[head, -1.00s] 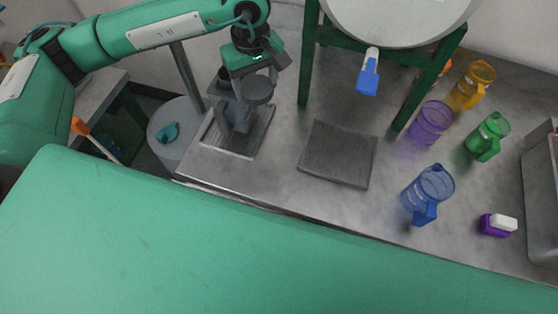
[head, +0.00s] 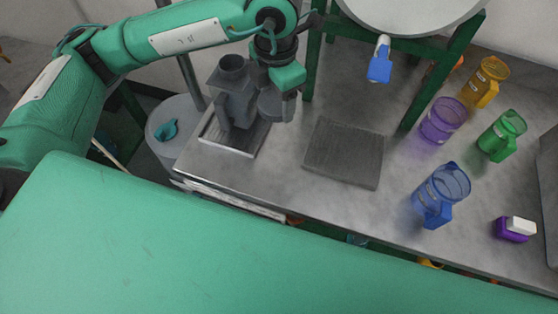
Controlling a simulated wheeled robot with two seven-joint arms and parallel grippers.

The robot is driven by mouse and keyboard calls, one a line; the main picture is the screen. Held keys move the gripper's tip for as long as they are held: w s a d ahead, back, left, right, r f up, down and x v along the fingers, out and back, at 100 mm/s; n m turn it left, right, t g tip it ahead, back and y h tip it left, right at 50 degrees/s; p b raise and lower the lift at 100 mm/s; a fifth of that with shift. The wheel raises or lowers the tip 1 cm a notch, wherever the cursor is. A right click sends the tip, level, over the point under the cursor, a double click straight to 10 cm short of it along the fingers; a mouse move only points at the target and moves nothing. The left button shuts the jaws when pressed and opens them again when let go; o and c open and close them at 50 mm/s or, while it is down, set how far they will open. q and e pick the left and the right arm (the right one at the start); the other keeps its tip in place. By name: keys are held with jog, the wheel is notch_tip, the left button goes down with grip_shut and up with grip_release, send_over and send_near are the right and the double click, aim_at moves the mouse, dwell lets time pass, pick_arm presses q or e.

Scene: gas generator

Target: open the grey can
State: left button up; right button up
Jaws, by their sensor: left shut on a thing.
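The grey can (head: 237,103) stands upright on a metal tray at the left end of the counter. Its round top opening (head: 232,66) is uncovered. My left gripper (head: 279,96) is just right of the can, pointing down, and is shut on a round dark grey lid (head: 270,107). The lid is held beside the can, apart from the can's opening; the gripper's fingers are partly hidden. My right gripper is not in view.
The tray (head: 245,146) lies under the can. A ribbed grey mat (head: 344,153) is on the counter to its right. Blue (head: 440,193), purple (head: 441,121), green (head: 501,136) and yellow (head: 484,83) jugs stand further right. A green stand holds a white tank (head: 410,15).

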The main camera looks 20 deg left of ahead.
aim_at(279, 160)
pick_arm(q)
jog(key=n, duration=0.2)
jog(key=shift+s+d+f+n, duration=0.15)
jog(key=shift+s+d+n, duration=0.15)
jog(key=shift+n, duration=0.1)
jog(key=shift+f, duration=0.15)
notch_tip(279, 160, down, 19)
jog(key=shift+s+p, duration=0.1)
jog(key=shift+p, duration=0.95)
jog(key=shift+f, duration=0.35)
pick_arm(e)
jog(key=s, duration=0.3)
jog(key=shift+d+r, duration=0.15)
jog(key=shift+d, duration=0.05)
pick_arm(q)
jog(key=shift+f, duration=0.15)
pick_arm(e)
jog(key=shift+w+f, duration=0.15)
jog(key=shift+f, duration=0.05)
